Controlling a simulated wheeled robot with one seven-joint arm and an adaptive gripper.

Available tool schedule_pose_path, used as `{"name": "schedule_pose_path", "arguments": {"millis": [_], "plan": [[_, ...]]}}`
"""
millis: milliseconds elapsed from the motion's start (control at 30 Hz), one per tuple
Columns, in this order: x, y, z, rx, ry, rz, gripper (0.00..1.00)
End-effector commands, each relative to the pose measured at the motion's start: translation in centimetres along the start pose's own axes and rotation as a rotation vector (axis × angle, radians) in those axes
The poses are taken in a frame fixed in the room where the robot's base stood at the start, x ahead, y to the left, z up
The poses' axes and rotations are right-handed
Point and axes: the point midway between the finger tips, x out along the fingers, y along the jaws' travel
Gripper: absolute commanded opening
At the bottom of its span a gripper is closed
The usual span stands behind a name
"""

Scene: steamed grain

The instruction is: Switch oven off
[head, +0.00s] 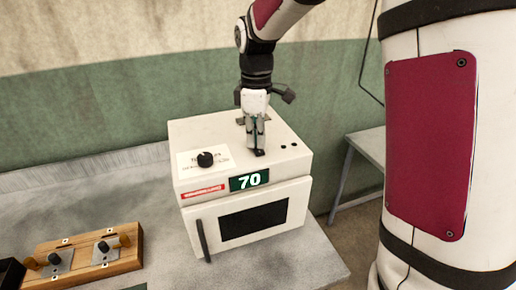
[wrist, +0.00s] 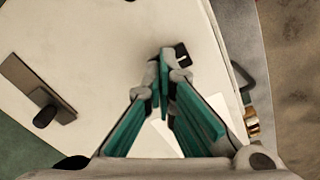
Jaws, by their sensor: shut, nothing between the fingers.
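The white oven (head: 250,222) stands on the grey counter with its door shut. Its green-lit display (head: 249,180) reads 70. A black round knob (head: 205,159) sits on a white label on its top, left of my gripper. My gripper (head: 258,148) points down over the oven's top, shut and empty. A small black switch (head: 260,153) shows at its fingertips. In the wrist view, the fingertips (wrist: 164,58) are close to a small black-and-white switch (wrist: 182,54); I cannot tell whether they touch it. The switch's position is unclear.
A wooden block (head: 125,255) with metal plates and black knobs lies on the counter (head: 95,200) at the left. In the wrist view, a dark plate with a black knob (wrist: 44,116) is at the left. A grey table (head: 366,146) stands behind right. The oven's door handle (head: 203,240) protrudes in front.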

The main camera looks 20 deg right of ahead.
Motion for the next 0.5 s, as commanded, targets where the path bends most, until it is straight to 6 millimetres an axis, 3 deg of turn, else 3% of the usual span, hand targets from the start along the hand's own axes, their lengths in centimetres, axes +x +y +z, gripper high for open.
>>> {"name": "schedule_pose_path", "arguments": {"millis": [500], "plan": [[-3.6, -0.1, 0.1, 0.0, -0.001, -0.001, 0.0]]}}
